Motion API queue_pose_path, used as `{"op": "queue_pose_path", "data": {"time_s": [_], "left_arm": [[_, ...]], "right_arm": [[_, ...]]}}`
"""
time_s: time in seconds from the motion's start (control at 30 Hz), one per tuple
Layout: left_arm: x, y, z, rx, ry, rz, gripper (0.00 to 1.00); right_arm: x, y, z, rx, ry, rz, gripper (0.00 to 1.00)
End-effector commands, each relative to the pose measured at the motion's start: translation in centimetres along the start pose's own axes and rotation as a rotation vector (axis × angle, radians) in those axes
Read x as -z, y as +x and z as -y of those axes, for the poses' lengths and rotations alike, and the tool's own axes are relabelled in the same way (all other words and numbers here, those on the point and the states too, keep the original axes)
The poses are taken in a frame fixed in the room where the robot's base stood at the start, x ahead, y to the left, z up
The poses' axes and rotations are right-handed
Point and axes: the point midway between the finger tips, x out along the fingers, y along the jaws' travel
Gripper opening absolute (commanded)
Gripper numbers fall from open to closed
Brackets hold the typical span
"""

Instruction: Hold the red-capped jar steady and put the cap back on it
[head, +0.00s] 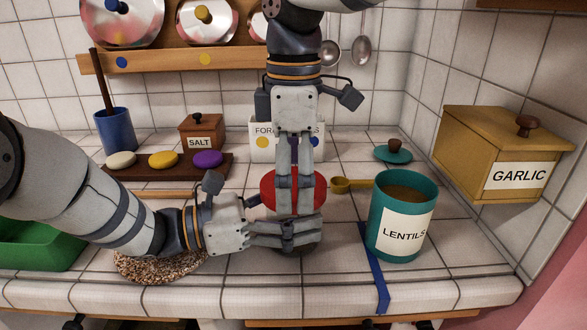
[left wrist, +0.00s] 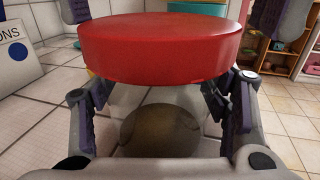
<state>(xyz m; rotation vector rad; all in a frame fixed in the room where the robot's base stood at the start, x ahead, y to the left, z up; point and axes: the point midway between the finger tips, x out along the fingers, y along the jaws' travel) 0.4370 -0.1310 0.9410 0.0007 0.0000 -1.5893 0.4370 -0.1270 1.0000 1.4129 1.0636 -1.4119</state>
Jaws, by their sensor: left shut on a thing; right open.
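The red cap (head: 268,192) sits at the front middle of the counter, above my left gripper. It fills the top of the left wrist view (left wrist: 160,45). My right gripper (head: 296,208) comes down from above, its open fingers on either side of the cap. My left gripper (head: 318,232) is shut on the jar just below the cap. The jar is mostly hidden in the head view; in the left wrist view a brownish, see-through round shape (left wrist: 160,132) between the left fingers seems to be it. Whether the cap is seated on the jar I cannot tell.
A teal lentils pot (head: 401,225) stands close on the right, its lid (head: 394,155) behind it. A yellow scoop (head: 350,185) lies between. A woven mat (head: 155,268) is under my left forearm. A garlic box (head: 490,150) is at the far right. A blue strip (head: 374,270) crosses the front.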

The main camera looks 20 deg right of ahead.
Motion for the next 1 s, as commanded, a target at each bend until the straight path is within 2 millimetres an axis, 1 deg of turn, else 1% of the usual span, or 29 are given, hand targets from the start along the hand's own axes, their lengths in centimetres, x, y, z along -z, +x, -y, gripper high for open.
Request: {"op": "queue_pose_path", "data": {"time_s": [0.03, 0.07, 0.1, 0.17, 0.2, 0.27, 0.3, 0.37, 0.43, 0.47, 0.57, 0.6, 0.7, 0.73, 0.77, 0.9, 0.93, 0.97, 1.0], "left_arm": [[-0.06, 0.0, -0.01, 0.0, 0.001, 0.001, 0.0], [-0.06, 0.0, -0.01, 0.0, 0.001, 0.001, 0.0], [-0.06, 0.0, -0.01, 0.0, 0.001, 0.001, 0.0], [-0.06, 0.0, -0.01, 0.0, 0.001, 0.001, 0.0], [-0.06, 0.0, -0.01, 0.0, 0.001, 0.001, 0.0], [-0.06, 0.0, -0.01, 0.0, 0.001, 0.001, 0.0], [-0.06, 0.0, 0.0, 0.0, 0.001, 0.001, 0.0], [-0.06, 0.01, 0.0, 0.0, 0.001, 0.001, 0.0], [-0.06, 0.01, 0.0, 0.0, 0.001, 0.001, 0.0], [-0.06, 0.01, 0.0, 0.0, 0.001, 0.001, 0.0], [-0.06, 0.02, 0.0, 0.0, 0.001, 0.002, 0.0], [-0.06, 0.02, 0.0, 0.0, 0.001, 0.002, 0.0], [-0.06, 0.02, 0.0, 0.001, 0.001, 0.002, 0.0], [-0.06, 0.02, 0.0, 0.001, 0.001, 0.002, 0.0], [-0.06, 0.02, 0.0, 0.001, 0.001, 0.002, 0.0], [-0.07, 0.02, 0.0, 0.001, 0.001, 0.002, 0.0], [-0.07, 0.02, 0.0, 0.001, 0.001, 0.002, 0.0], [-0.07, 0.02, 0.0, 0.001, 0.001, 0.002, 0.0], [-0.07, 0.02, 0.0, 0.001, 0.001, 0.002, 0.0]], "right_arm": [[0.0, -0.03, 0.0, 0.0, 0.0, 0.0, 0.96], [0.0, -0.03, 0.0, 0.0, 0.0, 0.0, 0.94], [0.0, -0.04, 0.0, 0.0, 0.0, 0.0, 0.85], [0.01, -0.04, 0.0, 0.0, 0.0, 0.0, 0.71], [0.01, -0.04, 0.0, 0.0, 0.0, 0.0, 0.62], [0.01, -0.04, 0.0, 0.0, 0.0, 0.0, 0.48], [0.01, -0.04, 0.0, 0.0, 0.0, 0.0, 0.47], [0.01, -0.02, 0.01, 0.0, 0.007, 0.0, 0.46], [0.02, -0.01, 0.03, 0.0, 0.089, 0.003, 0.46], [0.0, 0.0, 0.03, 0.0, 0.16, 0.004, 0.46], [0.01, 0.02, 0.02, -0.003, 0.497, 0.005, 0.46], [-0.01, 0.06, 0.02, -0.004, 0.637, 0.006, 0.46], [-0.01, 0.08, 0.01, -0.003, 0.936, 0.004, 0.46], [0.01, 0.09, 0.02, -0.002, 1.005, 0.003, 0.46], [0.01, 0.1, 0.01, -0.002, 1.063, 0.003, 0.46], [0.03, 0.13, 0.03, 0.002, 1.046, 0.001, 0.46], [0.03, 0.13, 0.03, 0.002, 1.045, 0.001, 0.84], [0.03, 0.13, 0.03, 0.002, 1.044, 0.001, 0.91], [0.03, 0.12, 0.03, 0.002, 1.044, 0.001, 1.0]]}}
